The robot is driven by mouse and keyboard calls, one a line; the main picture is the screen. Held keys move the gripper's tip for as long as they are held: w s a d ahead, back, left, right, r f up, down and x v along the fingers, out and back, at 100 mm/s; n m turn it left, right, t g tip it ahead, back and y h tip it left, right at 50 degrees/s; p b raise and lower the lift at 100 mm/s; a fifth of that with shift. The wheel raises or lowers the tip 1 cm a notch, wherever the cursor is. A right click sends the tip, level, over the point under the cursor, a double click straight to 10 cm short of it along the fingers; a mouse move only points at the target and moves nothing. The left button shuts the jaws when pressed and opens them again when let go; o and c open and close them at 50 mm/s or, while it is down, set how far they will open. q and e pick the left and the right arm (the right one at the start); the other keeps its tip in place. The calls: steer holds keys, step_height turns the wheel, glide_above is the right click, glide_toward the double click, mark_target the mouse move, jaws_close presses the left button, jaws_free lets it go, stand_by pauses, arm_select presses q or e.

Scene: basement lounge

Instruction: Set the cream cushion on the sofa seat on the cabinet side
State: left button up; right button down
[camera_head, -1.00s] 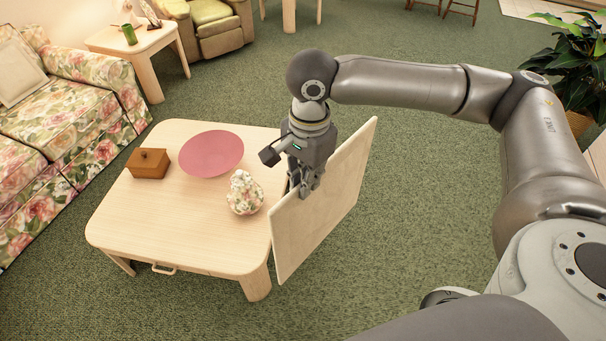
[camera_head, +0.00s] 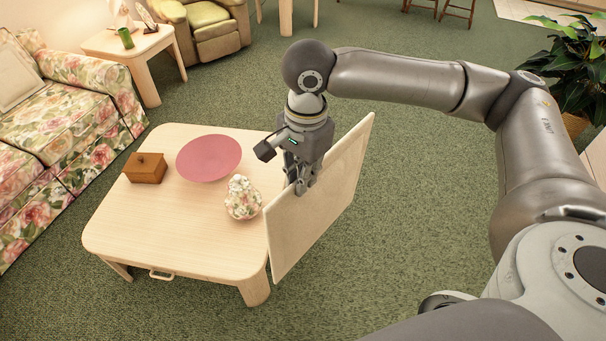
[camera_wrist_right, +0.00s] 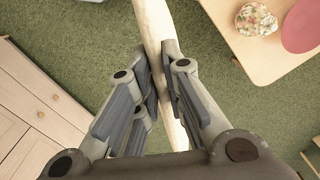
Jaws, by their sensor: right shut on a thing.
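The cream cushion (camera_head: 325,205) is a flat square panel held upright, hanging beside the right edge of the coffee table. My right gripper (camera_head: 303,187) is shut on its upper edge. In the right wrist view the cushion's edge (camera_wrist_right: 156,25) runs between the two fingers (camera_wrist_right: 160,95). The floral sofa (camera_head: 75,115) stands at the left of the head view, and its near part is cut off by the frame. Another light cushion (camera_head: 15,78) leans on the sofa's back. My left gripper is not in view.
The coffee table (camera_head: 150,225) holds a wooden box (camera_head: 146,170), a pink plate (camera_head: 208,158) and a floral jar (camera_head: 242,198). A side table (camera_head: 125,42) and a green armchair (camera_head: 212,22) stand behind. A wooden cabinet (camera_wrist_right: 38,95) shows in the right wrist view. Green carpet is clear at centre right.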

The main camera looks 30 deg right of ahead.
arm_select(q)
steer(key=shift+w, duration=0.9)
